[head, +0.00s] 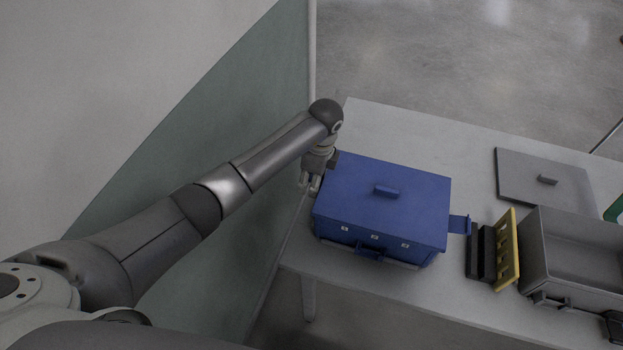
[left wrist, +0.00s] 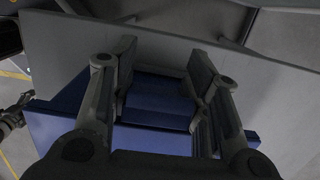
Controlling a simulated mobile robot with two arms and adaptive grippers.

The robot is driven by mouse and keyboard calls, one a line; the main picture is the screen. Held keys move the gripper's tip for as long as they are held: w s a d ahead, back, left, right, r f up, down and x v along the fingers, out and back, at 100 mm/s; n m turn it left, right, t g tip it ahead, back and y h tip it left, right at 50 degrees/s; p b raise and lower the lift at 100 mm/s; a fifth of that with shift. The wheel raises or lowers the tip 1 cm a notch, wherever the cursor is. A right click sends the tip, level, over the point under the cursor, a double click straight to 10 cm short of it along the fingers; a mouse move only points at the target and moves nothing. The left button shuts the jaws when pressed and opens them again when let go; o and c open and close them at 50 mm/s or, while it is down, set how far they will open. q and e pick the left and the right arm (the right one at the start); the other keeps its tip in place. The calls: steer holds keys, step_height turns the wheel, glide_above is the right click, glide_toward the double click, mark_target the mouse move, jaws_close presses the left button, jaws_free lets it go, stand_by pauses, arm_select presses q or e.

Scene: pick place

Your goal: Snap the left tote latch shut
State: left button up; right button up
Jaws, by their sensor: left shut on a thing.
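The blue tote (head: 405,215) stands on the table with its lid (head: 350,187) on. My left gripper (head: 310,183) is at the tote's left side, pointing down. In the left wrist view, the fingers of my left gripper (left wrist: 162,95) are on both sides of a blue part (left wrist: 158,88), shut on it. This part appears to be the left latch; the head view does not show it clearly. A blue latch plate (head: 460,224) sticks out flat from the tote's right side. My right gripper is not clearly seen.
Right of the tote are black blocks (head: 481,252), a yellow slotted piece (head: 507,252) and an open grey tote (head: 578,252). A grey lid (head: 530,176) lies behind them. The table (head: 400,130) is clear behind the blue tote. A wall panel (head: 230,130) is on the left.

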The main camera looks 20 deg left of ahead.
arm_select(q)
steer(key=o, duration=1.1)
steer(key=shift+c, duration=0.2)
steer(key=r, duration=0.4)
steer(key=d+r, duration=0.1)
steer(key=r, duration=0.7)
steer(key=shift+d, duration=0.25)
